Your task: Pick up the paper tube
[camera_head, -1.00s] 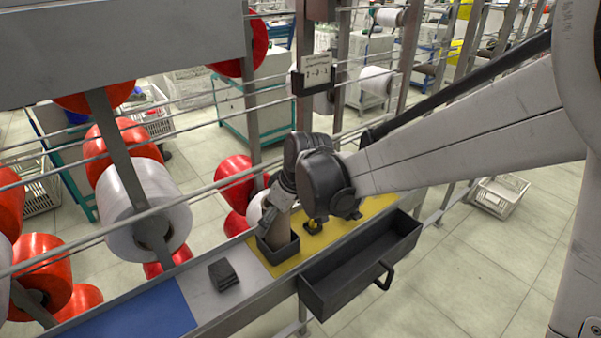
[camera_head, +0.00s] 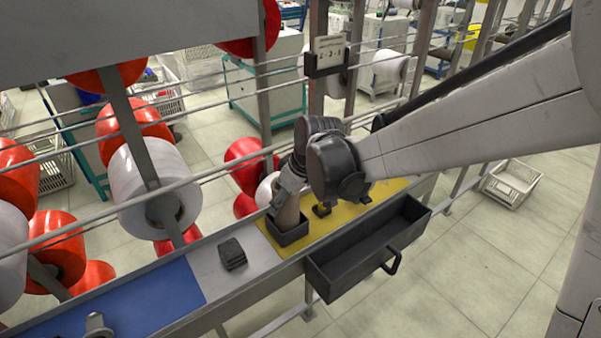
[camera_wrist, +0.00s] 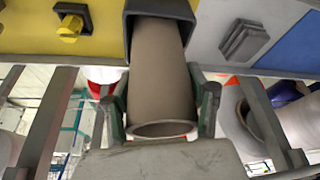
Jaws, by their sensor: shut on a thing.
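The paper tube (camera_head: 287,212) is a plain brown-grey cylinder standing in a square black holder (camera_head: 292,238) on the yellow part of the bench. In the wrist view the tube (camera_wrist: 158,72) runs from the black holder (camera_wrist: 128,32) to its open near end, and its far end is hidden inside the holder. My gripper (camera_wrist: 160,104) is shut on the tube, with one finger on each side near the open end. In the head view my gripper (camera_head: 288,188) is above the holder, and my wrist partly covers it.
An open black drawer (camera_head: 370,250) juts from the bench front. A dark block (camera_head: 232,254) lies on the grey strip, left of the holder. A yellow knob (camera_wrist: 70,28) on a black base is beside the holder. Rails and red and white bobbins (camera_head: 150,190) stand behind.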

